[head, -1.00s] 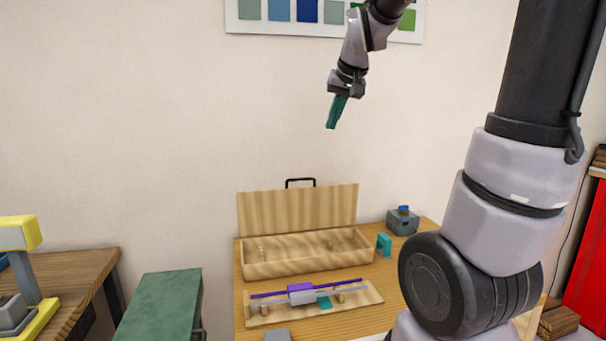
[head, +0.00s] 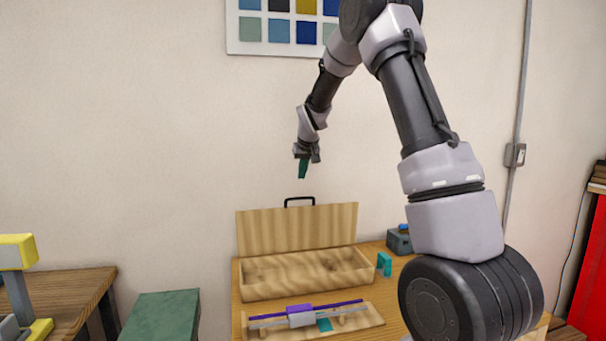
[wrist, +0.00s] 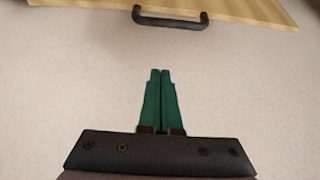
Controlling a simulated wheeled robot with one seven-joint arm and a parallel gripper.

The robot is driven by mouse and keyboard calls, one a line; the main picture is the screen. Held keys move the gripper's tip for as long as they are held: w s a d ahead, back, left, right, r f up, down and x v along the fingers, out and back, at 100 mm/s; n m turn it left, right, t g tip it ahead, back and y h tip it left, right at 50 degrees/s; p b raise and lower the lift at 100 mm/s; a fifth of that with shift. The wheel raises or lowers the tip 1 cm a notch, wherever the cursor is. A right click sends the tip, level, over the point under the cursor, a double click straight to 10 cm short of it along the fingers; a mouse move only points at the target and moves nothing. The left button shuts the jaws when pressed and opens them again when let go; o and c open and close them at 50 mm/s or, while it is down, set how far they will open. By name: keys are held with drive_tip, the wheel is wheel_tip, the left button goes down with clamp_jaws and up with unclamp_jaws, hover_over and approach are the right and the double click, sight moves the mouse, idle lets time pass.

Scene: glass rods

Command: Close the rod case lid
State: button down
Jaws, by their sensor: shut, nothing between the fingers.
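The wooden rod case (head: 305,283) stands on the table with its lid (head: 297,230) raised upright at the back. A black handle (head: 299,201) sits on the lid's top edge. My gripper (head: 302,172) is above the lid and handle, pointing down, with its green fingers together and empty. In the wrist view my gripper (wrist: 160,75) has its fingertips below the handle (wrist: 170,19) in the picture, apart from it. The lid (wrist: 235,8) shows at the top of that view.
In front of the case, a wooden rack (head: 368,318) holds a purple rod (head: 345,303) and a grey rod. A teal block (head: 384,263) and a grey box (head: 398,241) stand right of the case. A green surface (head: 160,315) is at the left.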

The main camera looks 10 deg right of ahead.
wheel_tip(320, 180, down, 6)
drive_tip(key=shift+s+f, duration=0.1)
drive_tip(key=shift+f, duration=0.15)
drive_tip(key=shift+s, duration=0.1)
idle(0.5)
